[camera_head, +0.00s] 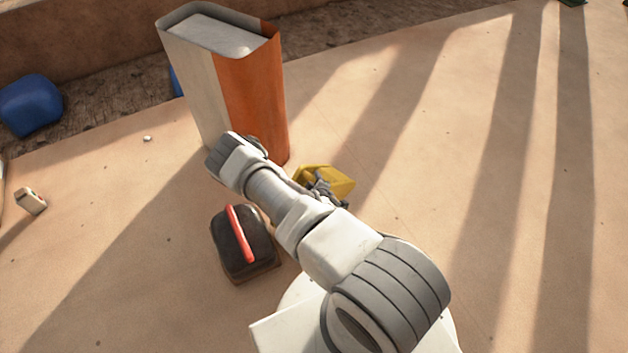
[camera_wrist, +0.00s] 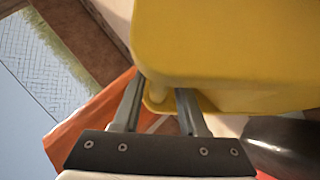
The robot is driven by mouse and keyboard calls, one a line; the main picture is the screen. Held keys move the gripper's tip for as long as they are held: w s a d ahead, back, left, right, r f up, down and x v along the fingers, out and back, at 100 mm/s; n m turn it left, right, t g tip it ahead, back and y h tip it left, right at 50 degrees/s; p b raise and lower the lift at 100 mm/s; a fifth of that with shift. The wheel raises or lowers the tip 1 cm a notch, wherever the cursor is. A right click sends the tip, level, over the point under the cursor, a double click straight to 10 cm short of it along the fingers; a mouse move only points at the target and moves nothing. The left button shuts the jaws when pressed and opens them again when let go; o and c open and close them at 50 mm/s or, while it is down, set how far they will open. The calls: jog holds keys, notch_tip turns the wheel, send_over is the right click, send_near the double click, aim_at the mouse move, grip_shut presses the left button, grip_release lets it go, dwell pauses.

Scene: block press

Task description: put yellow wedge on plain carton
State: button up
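The yellow wedge (camera_head: 338,178) is near the middle of the head view, at the foot of a tall box. Whether it rests on the ground is unclear. My gripper (camera_head: 322,185) is right at it, partly covering it. In the wrist view the wedge (camera_wrist: 235,55) fills the upper right. The two fingers (camera_wrist: 160,102) stand apart with a narrow yellow part between them, and their tips are partly hidden; contact on both sides cannot be made out. I cannot surely identify a plain carton; the tall box (camera_head: 252,95) is pale on one side and orange on the other.
A dark block with a red strip (camera_head: 238,240) lies left of my arm. A blue rounded object (camera_head: 30,105) and a small pale block (camera_head: 31,201) are at the far left. A low wall (camera_head: 90,40) runs along the back. The sandy ground to the right is clear.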

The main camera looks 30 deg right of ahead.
jog(key=shift+o, duration=1)
jog(key=shift+r, duration=0.1)
